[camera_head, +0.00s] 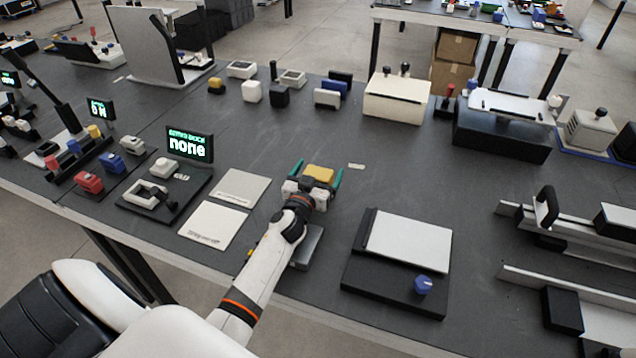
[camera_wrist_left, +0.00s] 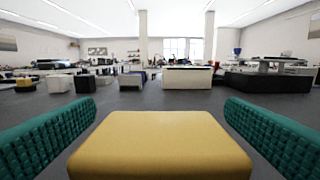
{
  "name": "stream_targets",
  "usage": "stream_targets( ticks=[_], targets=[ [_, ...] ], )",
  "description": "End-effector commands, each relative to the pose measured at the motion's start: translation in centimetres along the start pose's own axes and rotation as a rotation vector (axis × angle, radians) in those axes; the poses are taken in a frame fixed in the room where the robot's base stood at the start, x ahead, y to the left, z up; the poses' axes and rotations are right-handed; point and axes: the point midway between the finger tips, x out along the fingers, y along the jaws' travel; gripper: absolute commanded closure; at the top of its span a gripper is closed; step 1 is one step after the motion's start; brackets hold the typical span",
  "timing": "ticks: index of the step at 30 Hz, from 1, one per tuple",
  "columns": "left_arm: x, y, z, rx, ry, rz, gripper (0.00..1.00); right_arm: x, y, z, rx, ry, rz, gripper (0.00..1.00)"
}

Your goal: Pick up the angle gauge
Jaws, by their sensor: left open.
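My left gripper (camera_head: 311,180) reaches over the dark table in the head view, with its teal fingers spread apart. A yellow block (camera_head: 319,173) lies between the fingers; it also fills the lower middle of the left wrist view (camera_wrist_left: 160,145). Gaps show between its far end and the ridged fingers, and its near lower part is cut off by the frame. I cannot tell for sure which thing is the angle gauge; the yellow block is the one at my gripper. My right gripper is not in view.
Two pale plates (camera_head: 217,225) lie left of my arm, beside a black dock with a display (camera_head: 189,146) reading "none". A black board with a white panel and blue knob (camera_head: 423,284) lies to the right. A cream box (camera_head: 396,98) stands behind. The table's middle is mostly clear.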

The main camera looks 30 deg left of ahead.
Motion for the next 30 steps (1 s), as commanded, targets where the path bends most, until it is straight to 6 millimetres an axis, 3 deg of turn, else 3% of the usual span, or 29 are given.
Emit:
stream_targets(
  ticks=[4, 12, 22, 30],
  targets=[
    [1.54, 0.04, -0.02, 0.000, 0.000, 0.001, 0.06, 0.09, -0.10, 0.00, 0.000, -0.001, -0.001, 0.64],
    [1.70, 0.04, -0.09, 0.000, 0.001, 0.001, 0.08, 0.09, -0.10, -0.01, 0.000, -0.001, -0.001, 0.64],
    [1.70, 0.03, 0.01, 0.000, -0.001, 0.000, 0.60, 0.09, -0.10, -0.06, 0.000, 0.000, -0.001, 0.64],
    [1.72, 0.06, 0.61, 0.002, -0.003, 0.000, 0.60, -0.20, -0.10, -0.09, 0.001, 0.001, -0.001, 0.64]
  ],
)
